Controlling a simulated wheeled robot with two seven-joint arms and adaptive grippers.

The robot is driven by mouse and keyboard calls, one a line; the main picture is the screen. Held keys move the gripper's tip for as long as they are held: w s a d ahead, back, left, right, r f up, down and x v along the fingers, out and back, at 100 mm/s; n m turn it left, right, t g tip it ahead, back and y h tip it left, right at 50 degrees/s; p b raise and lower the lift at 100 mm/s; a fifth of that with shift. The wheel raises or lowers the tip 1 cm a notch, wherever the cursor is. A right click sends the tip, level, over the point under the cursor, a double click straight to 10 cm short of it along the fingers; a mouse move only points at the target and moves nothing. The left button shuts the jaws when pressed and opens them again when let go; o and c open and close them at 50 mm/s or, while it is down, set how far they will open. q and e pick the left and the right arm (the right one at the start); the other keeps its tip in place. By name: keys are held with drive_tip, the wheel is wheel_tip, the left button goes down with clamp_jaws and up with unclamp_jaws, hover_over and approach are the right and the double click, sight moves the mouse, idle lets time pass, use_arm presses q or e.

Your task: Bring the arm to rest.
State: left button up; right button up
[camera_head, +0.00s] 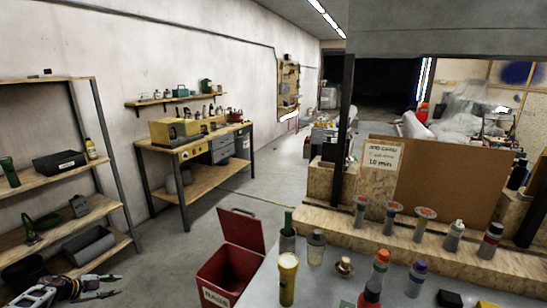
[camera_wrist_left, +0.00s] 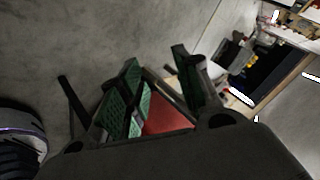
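My left gripper (camera_head: 112,286) is at the lower left of the head view, with its arm coming in from the left edge. In the left wrist view the gripper (camera_wrist_left: 157,85) shows green-padded fingers, spread with a gap. Past the fingers lie floor and a red surface (camera_wrist_left: 168,117). My right gripper is in neither view.
A red lidded bin (camera_head: 222,275) stands open by a grey table (camera_head: 325,290) with bottles and a yellow flashlight (camera_head: 288,278). A wooden shelf (camera_head: 40,183) is at left, near the left gripper. A workbench (camera_head: 190,184) stands against the wall. The middle floor is clear.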

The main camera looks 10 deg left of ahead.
use_arm(q)
drive_tip(key=s+a+f+n+t+y, duration=0.1)
drive_tip(key=s+a+f+n+y, duration=0.25)
drive_tip(key=s+a+f, duration=0.4)
drive_tip(key=s+a+f+n+g+y, duration=0.25)
drive_tip(key=s+a, duration=0.35)
drive_tip(key=s, duration=0.6)
drive_tip(key=s+a+f+n+g+y, duration=0.1)
drive_tip(key=s+a+f+g+y, duration=0.15)
drive_tip(key=s+a, duration=0.65)
drive_tip(key=s+a+f+n+g+y, duration=0.1)
drive_tip(key=s+a+g+y, duration=0.25)
drive_tip(key=s, duration=1.15)
drive_tip(key=s+d+f+n+h, duration=0.1)
drive_tip(key=s+d+f+h, duration=0.15)
drive_tip(key=d+f, duration=1.1)
drive_tip(key=s+d+f+n+h, duration=0.15)
drive_tip(key=s+d+f, duration=0.25)
drive_tip(key=d+f, duration=0.95)
drive_tip(key=s+d+f+h, duration=0.1)
drive_tip(key=d+f+h, duration=0.1)
drive_tip(key=d, duration=1.8)
drive_tip(key=s+d+f+n+h, duration=0.1)
drive_tip(key=d+f+h, duration=0.1)
drive_tip(key=d, duration=1.8)
drive_tip(key=shift+s+f+h, duration=0.25)
drive_tip(key=shift+s+h, duration=0.05)
drive_tip(key=shift+s, duration=0.05)
